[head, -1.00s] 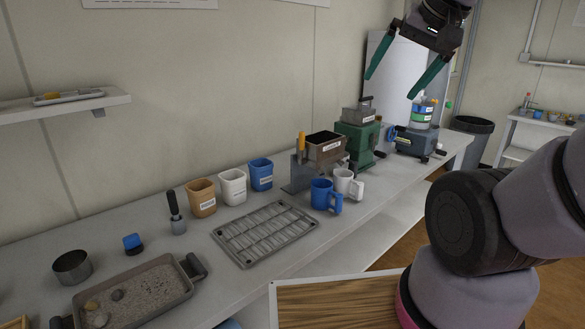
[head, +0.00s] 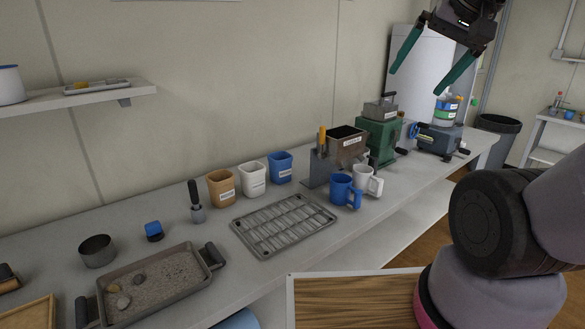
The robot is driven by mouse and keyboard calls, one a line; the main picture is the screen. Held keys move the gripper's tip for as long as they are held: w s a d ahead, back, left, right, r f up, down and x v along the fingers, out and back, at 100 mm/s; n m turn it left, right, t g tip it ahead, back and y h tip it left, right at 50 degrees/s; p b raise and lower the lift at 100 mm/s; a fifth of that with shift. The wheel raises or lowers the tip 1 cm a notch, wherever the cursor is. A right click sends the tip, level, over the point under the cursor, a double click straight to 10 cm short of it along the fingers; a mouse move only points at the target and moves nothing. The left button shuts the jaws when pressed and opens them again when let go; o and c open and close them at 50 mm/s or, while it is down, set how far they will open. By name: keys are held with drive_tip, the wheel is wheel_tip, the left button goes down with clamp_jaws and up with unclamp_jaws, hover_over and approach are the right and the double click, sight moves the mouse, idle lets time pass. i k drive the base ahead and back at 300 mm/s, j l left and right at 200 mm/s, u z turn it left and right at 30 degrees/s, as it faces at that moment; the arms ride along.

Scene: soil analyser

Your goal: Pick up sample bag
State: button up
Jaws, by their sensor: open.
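No thing in the head view can be told for certain as the sample bag. Three labelled, open-topped holders stand in a row on the bench by the wall: a tan one (head: 221,188), a white one (head: 252,181) and a blue one (head: 280,168). I cannot tell whether any of them is a bag. My gripper (head: 416,83) is at the upper right, with its two green fingers spread wide and nothing between them. It is raised above the bench, far from the row of holders.
The bench (head: 345,230) holds a metal rack tray (head: 283,224), a soil pan (head: 160,287), a blue mug (head: 343,188), a white mug (head: 367,181), a green machine (head: 380,139) and a grey-blue device (head: 438,142). A wall shelf (head: 95,97) is at left. A dark bin (head: 498,133) stands beyond the bench.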

sight(251, 173)
drive_tip(key=j+u, duration=0.25)
drive_tip(key=u, duration=0.15)
drive_tip(key=i+j+u, duration=0.1)
drive_tip(key=j+u, duration=0.15)
drive_tip(key=u, duration=0.2)
